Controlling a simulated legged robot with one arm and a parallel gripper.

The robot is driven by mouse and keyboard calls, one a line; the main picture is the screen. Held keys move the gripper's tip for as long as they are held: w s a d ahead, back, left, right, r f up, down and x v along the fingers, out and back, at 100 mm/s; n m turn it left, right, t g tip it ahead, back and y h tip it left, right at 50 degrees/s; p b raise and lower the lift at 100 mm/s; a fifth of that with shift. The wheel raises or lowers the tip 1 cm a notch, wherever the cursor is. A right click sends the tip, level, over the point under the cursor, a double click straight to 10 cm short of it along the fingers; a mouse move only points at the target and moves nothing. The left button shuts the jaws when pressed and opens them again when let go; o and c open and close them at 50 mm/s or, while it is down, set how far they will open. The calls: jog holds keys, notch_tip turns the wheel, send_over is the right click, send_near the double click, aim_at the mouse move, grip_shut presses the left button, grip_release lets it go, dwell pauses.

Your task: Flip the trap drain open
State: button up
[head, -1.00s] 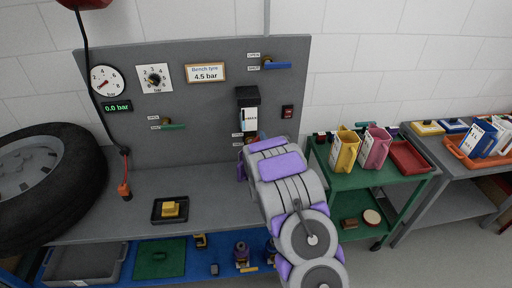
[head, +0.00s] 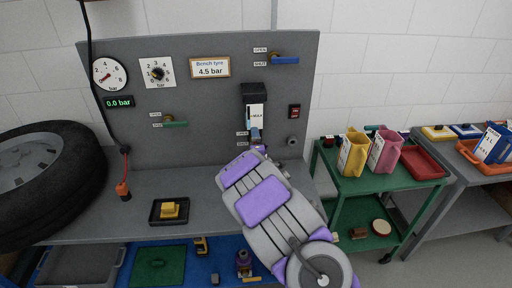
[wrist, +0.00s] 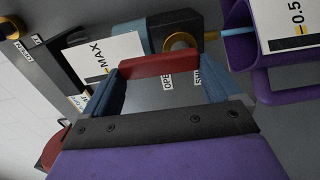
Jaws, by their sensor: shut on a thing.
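The trap (head: 254,107), a black-topped unit with a white MAX label, is fixed to the grey board. In the wrist view its label (wrist: 101,54) and a dark body with a brass ring (wrist: 181,42) show close up. A red drain lever (wrist: 160,64) lies across the fingertips of my gripper (wrist: 160,75), which is shut on it. OPEN and SHUT labels show just beyond. In the head view my gripper (head: 256,138) is at the trap's lower end, and the lever is hidden there.
A purple vessel with a -0.5 scale (wrist: 262,40) stands close beside the drain. A blue-handled valve (head: 285,60) is above, a green-handled one (head: 175,124) to the left.

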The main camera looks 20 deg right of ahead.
jog(key=shift+a+f, duration=0.15)
jog(key=shift+f, duration=0.1)
dwell(0.3)
jog(key=o, duration=1.2)
jog(key=shift+a, duration=0.1)
